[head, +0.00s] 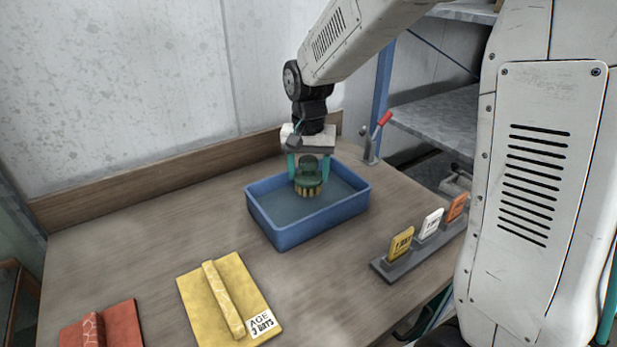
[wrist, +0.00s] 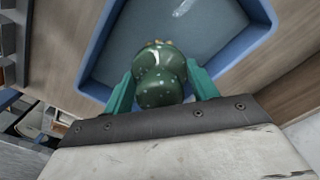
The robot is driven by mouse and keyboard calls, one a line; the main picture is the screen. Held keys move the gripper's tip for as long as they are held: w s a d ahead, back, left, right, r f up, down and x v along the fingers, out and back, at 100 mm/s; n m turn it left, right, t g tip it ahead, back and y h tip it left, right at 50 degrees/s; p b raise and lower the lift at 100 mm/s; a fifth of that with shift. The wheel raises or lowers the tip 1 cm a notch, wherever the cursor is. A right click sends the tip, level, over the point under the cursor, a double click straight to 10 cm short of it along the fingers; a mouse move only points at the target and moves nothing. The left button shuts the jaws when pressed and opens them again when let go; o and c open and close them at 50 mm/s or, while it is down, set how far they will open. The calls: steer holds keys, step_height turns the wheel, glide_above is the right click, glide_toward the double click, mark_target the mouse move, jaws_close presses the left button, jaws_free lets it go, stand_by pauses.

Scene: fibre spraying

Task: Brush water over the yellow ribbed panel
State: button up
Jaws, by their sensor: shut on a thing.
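The yellow ribbed panel (head: 195,301) lies on the table at the front, with one raised rib along it and a label reading "AGE 3 DAYS". A blue tray (head: 284,239) with greyish water stands farther back; it also shows in the wrist view (wrist: 93,62). My gripper (head: 309,163) is over the tray, its teal fingers shut on the green knob of a brush (head: 308,178). The brush's yellowish bristles point down inside the tray. In the wrist view the green knob (wrist: 158,75) sits between both fingers and hides most of the bristles. I cannot tell how deep the bristles are.
A red panel (head: 123,323) with a cracked rib lies at the front left. A grey rack (head: 400,268) with yellow, white and orange tags stands right of the tray. A red-handled lever (head: 383,119) stands behind the tray. Bare table lies between tray and yellow panel.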

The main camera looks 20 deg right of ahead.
steer(key=shift+r, duration=3.4)
steer(key=shift+s, duration=0.1)
